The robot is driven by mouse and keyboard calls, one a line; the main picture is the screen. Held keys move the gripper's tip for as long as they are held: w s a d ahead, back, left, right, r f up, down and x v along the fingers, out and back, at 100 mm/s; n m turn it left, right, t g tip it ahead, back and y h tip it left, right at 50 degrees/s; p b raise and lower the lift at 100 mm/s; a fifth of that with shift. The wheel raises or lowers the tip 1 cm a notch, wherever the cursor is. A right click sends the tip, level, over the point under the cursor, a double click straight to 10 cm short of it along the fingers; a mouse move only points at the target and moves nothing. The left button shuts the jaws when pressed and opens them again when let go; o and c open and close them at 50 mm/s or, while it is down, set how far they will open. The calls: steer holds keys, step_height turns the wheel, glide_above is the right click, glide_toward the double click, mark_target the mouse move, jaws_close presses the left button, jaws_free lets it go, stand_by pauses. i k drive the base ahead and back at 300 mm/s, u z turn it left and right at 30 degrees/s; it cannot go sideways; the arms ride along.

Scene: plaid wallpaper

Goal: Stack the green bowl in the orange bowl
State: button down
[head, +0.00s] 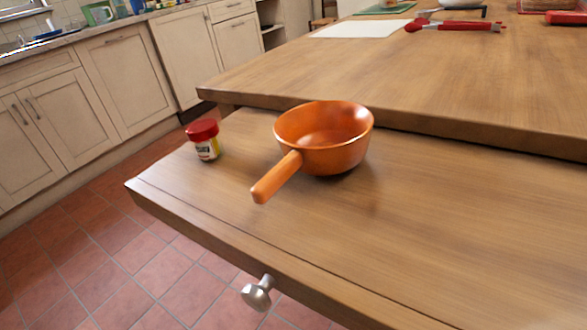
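The orange bowl (335,157) stands upright on the near wooden surface, a little above the middle of the head view. It has one straight orange handle pointing toward the lower left. Its inside looks empty. I cannot make out a green bowl in this view. My gripper does not show in this view.
A small jar with a red lid (204,140) stands left of the orange bowl. A higher wooden tabletop (400,75) behind holds a white sheet (363,29) and red-handled tools (465,26). The near surface (470,240) is clear on the right. A metal knob (258,293) sticks out in front.

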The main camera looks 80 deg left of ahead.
mark_target(311, 166)
steer(key=u, duration=0.05)
steer(key=k, duration=0.7)
steer(key=z, duration=0.2)
steer(key=i, duration=0.15)
steer(key=u, duration=1.7)
steer(key=i, duration=0.85)
steer(key=z, duration=0.95)
